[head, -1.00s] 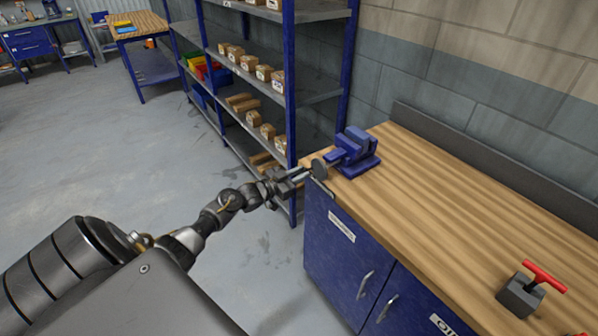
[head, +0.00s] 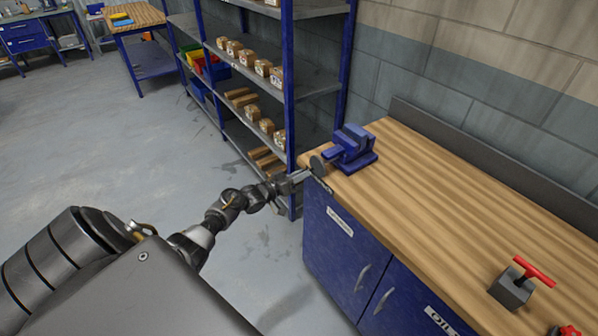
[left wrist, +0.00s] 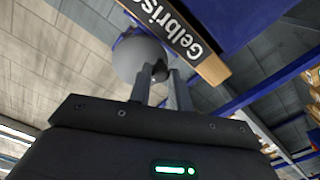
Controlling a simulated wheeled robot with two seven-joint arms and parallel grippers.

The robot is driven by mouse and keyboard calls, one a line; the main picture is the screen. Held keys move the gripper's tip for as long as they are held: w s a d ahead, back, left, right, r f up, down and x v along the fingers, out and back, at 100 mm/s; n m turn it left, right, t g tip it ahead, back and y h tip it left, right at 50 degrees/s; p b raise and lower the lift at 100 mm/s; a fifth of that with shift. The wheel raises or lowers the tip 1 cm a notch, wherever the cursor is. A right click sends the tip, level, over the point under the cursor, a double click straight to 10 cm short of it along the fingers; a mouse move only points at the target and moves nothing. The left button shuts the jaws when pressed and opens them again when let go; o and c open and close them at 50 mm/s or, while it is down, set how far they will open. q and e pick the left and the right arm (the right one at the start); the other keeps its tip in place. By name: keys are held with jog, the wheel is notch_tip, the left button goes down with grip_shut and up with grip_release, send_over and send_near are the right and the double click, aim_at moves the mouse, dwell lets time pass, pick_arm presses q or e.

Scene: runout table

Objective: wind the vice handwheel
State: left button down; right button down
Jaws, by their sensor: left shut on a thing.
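The blue vice (head: 352,150) stands at the far left corner of the wooden workbench top. Its round grey handwheel (head: 317,166) faces left, over the bench end. My left gripper (head: 307,174) reaches in from the left and is at the handwheel. In the left wrist view the grey handwheel disc (left wrist: 137,58) lies just beyond the fingers. There my left gripper (left wrist: 161,76) is shut on a small dark part at the wheel's rim, seemingly its handle; the fingers partly hide it. My right gripper is not in view.
The bench (head: 450,200) has blue cabinet doors below. A dark block with a red T-handle (head: 515,285) stands at the near right. A blue shelf rack (head: 288,110) with boxes stands close behind my left gripper. Open floor lies to the left.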

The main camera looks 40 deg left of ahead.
pick_arm(q)
jog(key=shift+d+n, duration=0.1)
jog(key=shift+n, duration=0.4)
jog(key=c, duration=1.4)
grip_release()
jog(key=shift+f, duration=0.1)
